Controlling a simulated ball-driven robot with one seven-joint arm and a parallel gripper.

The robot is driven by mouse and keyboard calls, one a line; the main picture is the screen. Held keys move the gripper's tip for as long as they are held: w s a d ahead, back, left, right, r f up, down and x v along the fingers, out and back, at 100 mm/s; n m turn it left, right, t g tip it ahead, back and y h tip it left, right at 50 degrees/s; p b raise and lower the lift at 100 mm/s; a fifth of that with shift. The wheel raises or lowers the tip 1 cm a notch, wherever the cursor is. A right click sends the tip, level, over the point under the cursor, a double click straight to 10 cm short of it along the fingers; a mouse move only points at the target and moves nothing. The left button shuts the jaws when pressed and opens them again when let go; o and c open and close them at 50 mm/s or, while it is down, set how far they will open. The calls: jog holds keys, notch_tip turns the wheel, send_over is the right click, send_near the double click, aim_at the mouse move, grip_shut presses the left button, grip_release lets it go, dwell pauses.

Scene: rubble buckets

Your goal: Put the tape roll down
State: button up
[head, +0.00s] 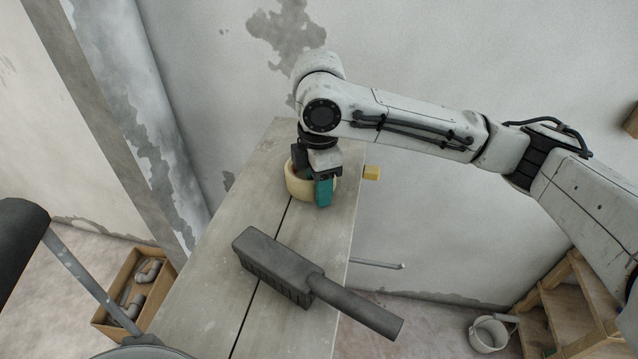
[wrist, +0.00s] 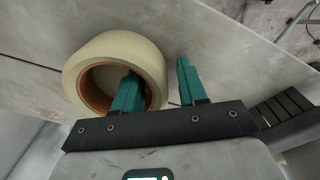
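The cream tape roll (head: 297,190) lies flat near the far end of the worktable (head: 215,285). In the wrist view the tape roll (wrist: 154,62) shows its brown core. My gripper (head: 312,190) is over the roll's right side, pointing down. In the wrist view my gripper (wrist: 157,70) has one teal finger inside the roll's hole and the other outside it. The roll's wall lies between the fingers, and a gap shows between the outer finger and the wall. The gripper looks open. Part of the roll is hidden behind the fingers in the head view.
A dark grey brush (head: 275,262) lies nearer on the table, its handle past the right edge. A box with pipe pieces (head: 125,318), a bucket (head: 488,334) and wooden steps (head: 560,315) stand below.

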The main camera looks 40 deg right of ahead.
notch_tip(320, 180, up, 12)
jog(key=shift+r, duration=0.15)
dwell(0.5)
dwell(0.3)
